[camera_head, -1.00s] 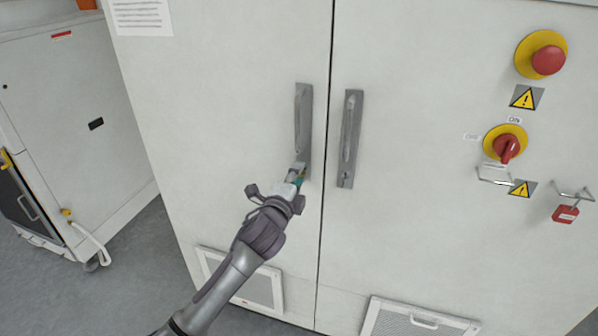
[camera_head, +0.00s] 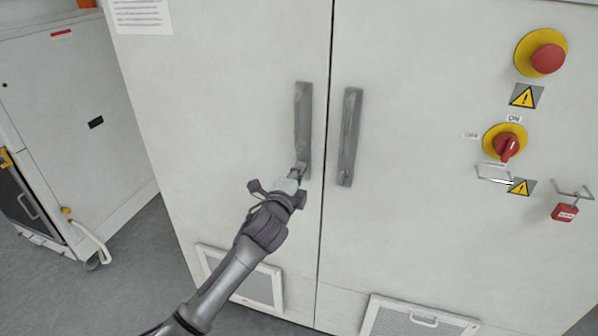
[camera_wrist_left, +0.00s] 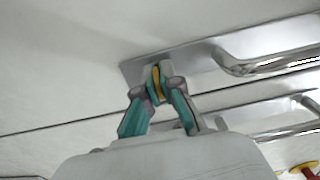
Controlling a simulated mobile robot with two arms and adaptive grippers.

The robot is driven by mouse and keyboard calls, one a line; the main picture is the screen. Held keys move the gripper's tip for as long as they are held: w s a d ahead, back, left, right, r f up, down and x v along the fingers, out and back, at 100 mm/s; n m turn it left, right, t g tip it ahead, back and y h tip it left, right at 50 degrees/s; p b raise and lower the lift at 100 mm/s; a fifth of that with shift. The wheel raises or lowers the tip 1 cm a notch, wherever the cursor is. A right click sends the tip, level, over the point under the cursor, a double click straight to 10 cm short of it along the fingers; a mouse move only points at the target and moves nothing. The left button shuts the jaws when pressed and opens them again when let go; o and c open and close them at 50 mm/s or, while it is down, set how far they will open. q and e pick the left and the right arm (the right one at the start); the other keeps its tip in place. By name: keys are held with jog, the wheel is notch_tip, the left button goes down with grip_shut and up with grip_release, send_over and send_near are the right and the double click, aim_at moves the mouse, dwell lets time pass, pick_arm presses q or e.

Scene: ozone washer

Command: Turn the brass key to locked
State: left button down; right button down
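The brass key (camera_wrist_left: 156,84) shows in the left wrist view as a narrow yellow piece at the lower end of the left door's handle plate (camera_head: 303,115). My left gripper (camera_head: 299,170) is at that end of the plate, and its teal fingers (camera_wrist_left: 157,92) converge on the key from both sides, shut on it. The fingertips and the plate's lower end hide most of the key, so its exact angle cannot be read. In the head view the key is hidden by the gripper. My right gripper is not in view.
A second handle (camera_head: 350,138) is on the right door, close by. A red emergency button (camera_head: 548,59), a red rotary switch (camera_head: 506,146) and a red padlock (camera_head: 564,212) are farther right. A grey-white cabinet (camera_head: 75,110) stands at left. The space before the doors is free.

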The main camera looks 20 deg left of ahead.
pick_arm(q)
jog(key=shift+n, duration=0.8)
jog(key=n+p, duration=0.1)
jog(key=n, duration=0.2)
jog(key=shift+n, duration=0.3)
jog(key=n+p, duration=0.1)
jog(key=n, duration=0.4)
jog(key=n+p, duration=0.1)
jog(key=n, duration=0.3)
jog(key=shift+n+p, duration=0.8)
jog(key=shift+n, duration=0.9)
jog(key=shift+f, duration=0.1)
